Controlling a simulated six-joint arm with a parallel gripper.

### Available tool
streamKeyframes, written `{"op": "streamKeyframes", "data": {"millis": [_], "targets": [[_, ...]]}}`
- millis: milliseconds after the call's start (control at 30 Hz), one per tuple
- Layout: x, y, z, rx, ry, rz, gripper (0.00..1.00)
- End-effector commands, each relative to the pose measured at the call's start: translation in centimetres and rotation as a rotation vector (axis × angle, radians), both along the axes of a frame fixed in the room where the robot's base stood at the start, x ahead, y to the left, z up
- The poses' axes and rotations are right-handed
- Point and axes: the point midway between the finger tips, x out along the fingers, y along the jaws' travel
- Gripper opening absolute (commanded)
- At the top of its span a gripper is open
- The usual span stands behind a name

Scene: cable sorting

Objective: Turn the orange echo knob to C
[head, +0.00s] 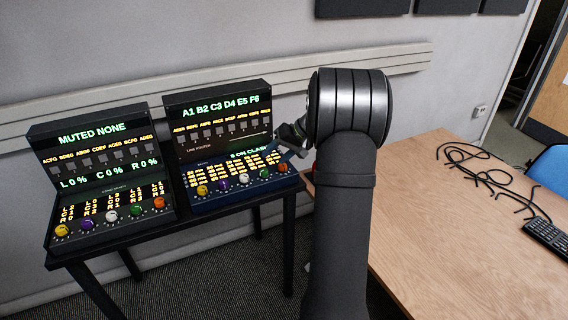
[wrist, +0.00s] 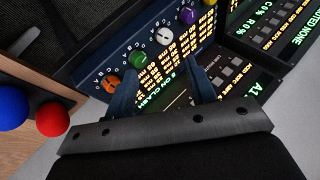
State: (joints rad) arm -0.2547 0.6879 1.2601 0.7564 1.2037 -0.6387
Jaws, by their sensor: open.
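The right console (head: 190,191) has a row of yellow, purple, white, green and orange knobs along its front edge. Its orange knob (head: 283,167) is at the right end and shows in the wrist view (wrist: 111,84), with small letters around it. The left console (head: 90,243) has a similar row, with another orange knob (head: 159,202) at its right end. I cannot read which one is labelled echo. My gripper (wrist: 163,78) is open and empty over the right console's lit panel. Its left finger is close beside the orange knob, which is outside the jaws.
The green knob (wrist: 138,59) lies close by the left fingertip, with the white knob (wrist: 164,36) beyond. A red ball (wrist: 51,119) and a blue ball (wrist: 13,115) are near the wooden table (head: 440,240). Black cables (head: 485,180) and a keyboard (head: 548,238) lie on that table.

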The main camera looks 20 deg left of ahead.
Motion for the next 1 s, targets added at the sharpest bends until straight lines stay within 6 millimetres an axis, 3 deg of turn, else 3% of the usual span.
{"op": "streamKeyframes", "data": {"millis": [200,333,467,667,1000], "targets": [[4.6,-3.3,4.1,-0.245,-0.316,0.174,0.51],[6.0,-4.4,5.6,-0.326,-0.404,0.222,0.51],[6.5,-4.8,5.8,-0.354,-0.431,0.238,0.51],[6.9,-3.8,3.2,-0.354,-0.427,0.240,0.51],[8.2,-1.2,-3.7,-0.353,-0.426,0.239,0.51]]}}
